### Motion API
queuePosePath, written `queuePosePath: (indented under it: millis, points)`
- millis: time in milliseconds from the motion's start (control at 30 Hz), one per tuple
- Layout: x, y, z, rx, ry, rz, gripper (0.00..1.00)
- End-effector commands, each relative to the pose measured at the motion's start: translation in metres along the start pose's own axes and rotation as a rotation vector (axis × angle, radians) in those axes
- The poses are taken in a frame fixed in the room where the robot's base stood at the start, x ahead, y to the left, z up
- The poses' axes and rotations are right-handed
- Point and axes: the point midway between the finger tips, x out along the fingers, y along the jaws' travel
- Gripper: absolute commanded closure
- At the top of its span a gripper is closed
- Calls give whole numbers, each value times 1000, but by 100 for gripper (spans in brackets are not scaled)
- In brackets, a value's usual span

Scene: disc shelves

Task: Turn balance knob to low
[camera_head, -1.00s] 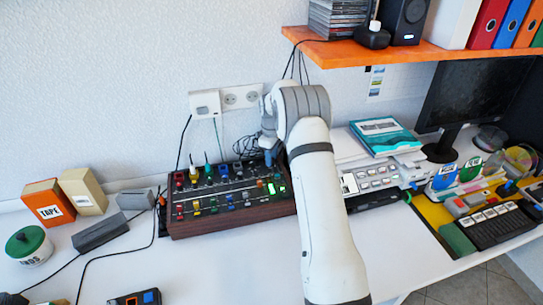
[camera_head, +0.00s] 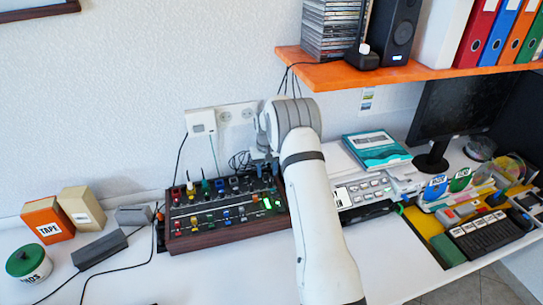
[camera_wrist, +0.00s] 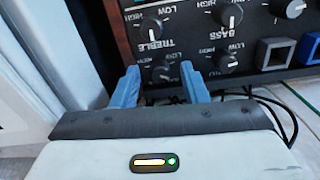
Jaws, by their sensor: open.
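The mixer panel (camera_head: 228,238) is a dark box with a wooden edge, standing on the desk below the wall socket. In the wrist view its face appears upside down, with small dark knobs labelled LOW and HIGH. TREBLE and BASS are readable; I cannot read a balance label. My gripper (camera_wrist: 159,72) is open, its two blue fingers reaching to the panel's edge. One dark knob (camera_wrist: 163,73) shows between the fingertips; I cannot tell whether they touch it. A second knob (camera_wrist: 228,62) lies just right of the right finger. In the head view my arm mostly hides the gripper.
A grey and a blue square button (camera_wrist: 274,52) sit right of the knobs. Black cables run behind the mixer. A white keypad device (camera_head: 365,190) stands to its right. An orange shelf (camera_head: 430,72) hangs above right.

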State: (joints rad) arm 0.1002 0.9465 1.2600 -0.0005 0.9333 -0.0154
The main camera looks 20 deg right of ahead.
Motion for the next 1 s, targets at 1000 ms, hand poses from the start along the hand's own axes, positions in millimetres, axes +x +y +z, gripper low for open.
queuePosePath:
  millis: [1000]
  points:
    - [-157, -14, 67, 88, 49, -2, 60]
